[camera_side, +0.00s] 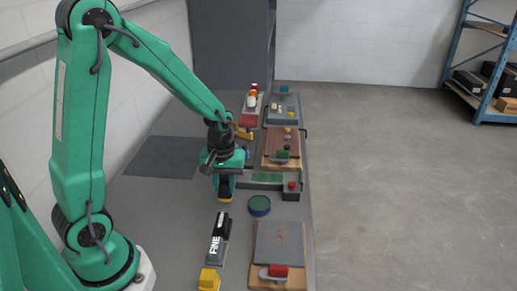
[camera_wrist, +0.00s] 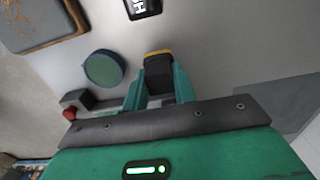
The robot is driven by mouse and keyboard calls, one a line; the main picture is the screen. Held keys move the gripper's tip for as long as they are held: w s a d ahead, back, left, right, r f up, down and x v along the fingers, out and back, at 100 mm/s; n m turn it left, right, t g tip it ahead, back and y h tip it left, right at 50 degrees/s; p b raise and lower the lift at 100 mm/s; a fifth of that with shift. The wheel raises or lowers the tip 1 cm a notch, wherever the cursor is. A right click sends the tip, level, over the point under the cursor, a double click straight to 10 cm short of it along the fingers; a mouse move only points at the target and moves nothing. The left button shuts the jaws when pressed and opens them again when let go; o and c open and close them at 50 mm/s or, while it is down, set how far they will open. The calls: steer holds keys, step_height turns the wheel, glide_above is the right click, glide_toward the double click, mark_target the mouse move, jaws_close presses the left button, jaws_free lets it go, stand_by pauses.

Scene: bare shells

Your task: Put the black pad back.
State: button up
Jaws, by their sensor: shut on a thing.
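My gripper (camera_side: 225,181) is shut on a dark block with a yellow lower edge, which I take to be the black pad (camera_side: 225,189). In the wrist view the black pad (camera_wrist: 158,72) sits between the two green fingers of my gripper (camera_wrist: 160,88), its yellow edge facing away from the wrist. In the side view it hangs upright, low over the grey bench; whether it touches the bench I cannot tell. A dark block with white lettering "FINE" (camera_side: 216,244) lies nearer the camera, and part of it shows at the top of the wrist view (camera_wrist: 143,8).
A round blue-green thing (camera_side: 260,205) stands right of my gripper. A black box with a red button (camera_side: 291,191) is beyond it. A grey plate on wood (camera_side: 280,243) and a yellow block (camera_side: 209,280) are nearer. Boards with several small parts crowd the far bench.

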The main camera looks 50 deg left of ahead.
mark_target(225, 192)
steer(key=shift+f, duration=1.5)
steer(key=shift+f, duration=0.15)
steer(key=o, duration=0.9)
step_height(225, 192, up, 12)
steer(key=shift+r, duration=0.2)
